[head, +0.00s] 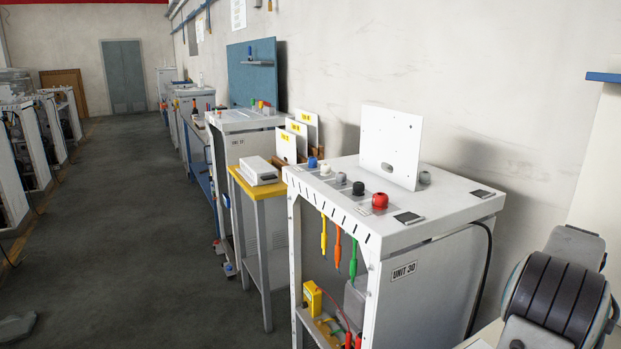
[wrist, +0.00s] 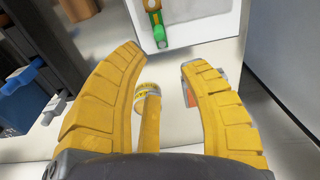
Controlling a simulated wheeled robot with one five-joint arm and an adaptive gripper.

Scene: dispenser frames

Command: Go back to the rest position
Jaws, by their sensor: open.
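My gripper (wrist: 162,57) shows in the wrist view with its two yellow ribbed fingers spread apart. Nothing is clamped between the fingertips. A yellow and white round item (wrist: 146,96) with a yellow strip below it shows in the gap, nearer the left finger; I cannot tell how far below it lies. A grey and orange piece is partly hidden behind the right finger. A green part (wrist: 160,36) on a white panel lies ahead of the fingertips. In the head view the gripper does not show; a dark ribbed part of my arm is at the lower right.
The white cabinet marked UNIT 30 (head: 404,273) carries several knobs and an upright white plate (head: 391,147). Coloured probes hang inside its open side. A yellow-topped stand (head: 262,190) and more cabinets line the wall. The grey floor (head: 130,210) at left is mostly open.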

